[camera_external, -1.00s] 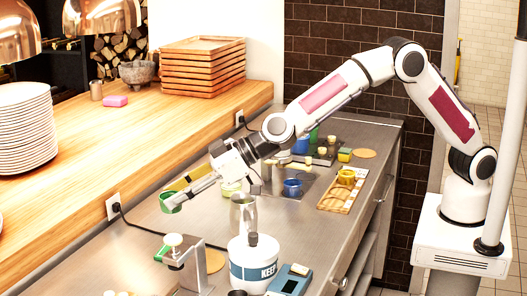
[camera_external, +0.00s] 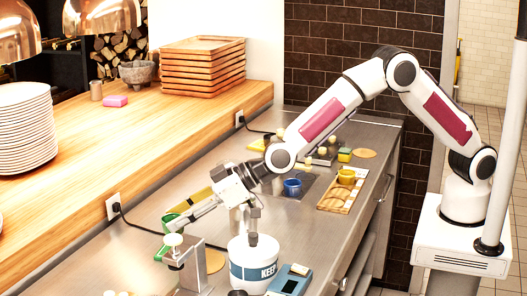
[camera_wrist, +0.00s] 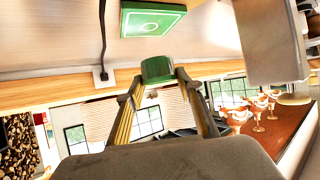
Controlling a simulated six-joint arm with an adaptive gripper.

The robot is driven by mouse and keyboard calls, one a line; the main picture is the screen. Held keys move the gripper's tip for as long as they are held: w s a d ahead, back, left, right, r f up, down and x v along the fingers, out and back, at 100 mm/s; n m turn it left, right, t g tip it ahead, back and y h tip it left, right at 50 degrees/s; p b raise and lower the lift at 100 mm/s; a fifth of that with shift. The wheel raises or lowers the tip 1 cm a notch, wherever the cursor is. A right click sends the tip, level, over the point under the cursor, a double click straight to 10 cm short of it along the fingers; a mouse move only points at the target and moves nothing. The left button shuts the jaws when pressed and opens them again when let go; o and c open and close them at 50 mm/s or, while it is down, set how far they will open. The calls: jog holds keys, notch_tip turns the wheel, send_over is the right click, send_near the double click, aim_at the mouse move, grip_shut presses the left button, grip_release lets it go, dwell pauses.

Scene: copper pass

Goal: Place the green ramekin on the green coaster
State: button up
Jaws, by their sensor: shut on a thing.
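The green ramekin (camera_wrist: 157,69) is between the two fingertips of my gripper (camera_wrist: 158,78) in the wrist view, and the fingers are shut on it. In the external view the ramekin (camera_external: 169,222) shows at the end of my gripper (camera_external: 178,222), partly covered by a finger. The green coaster (camera_wrist: 152,19) is a square with a pale ring, flat on the steel counter and apart from the ramekin in the wrist view. In the external view only a green edge of the coaster (camera_external: 159,252) shows, just below the ramekin, behind a metal stand.
The metal stand with a white knob (camera_external: 174,240) is close to the coaster. A blue cup (camera_external: 292,188) and a wooden tray (camera_external: 331,204) are farther back.

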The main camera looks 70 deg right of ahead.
aim_at(182, 230)
jog(key=shift+f, duration=0.2)
jog(key=shift+f, duration=1.85)
jog(key=shift+f, duration=0.55)
jog(key=o, duration=1.1)
jog(key=shift+r, duration=0.15)
jog(key=shift+r, duration=0.4)
jog(key=shift+s+d+r, duration=0.1)
jog(key=shift+s+r, duration=0.05)
jog(key=shift+s, duration=0.05)
jog(key=shift+v, duration=5.75)
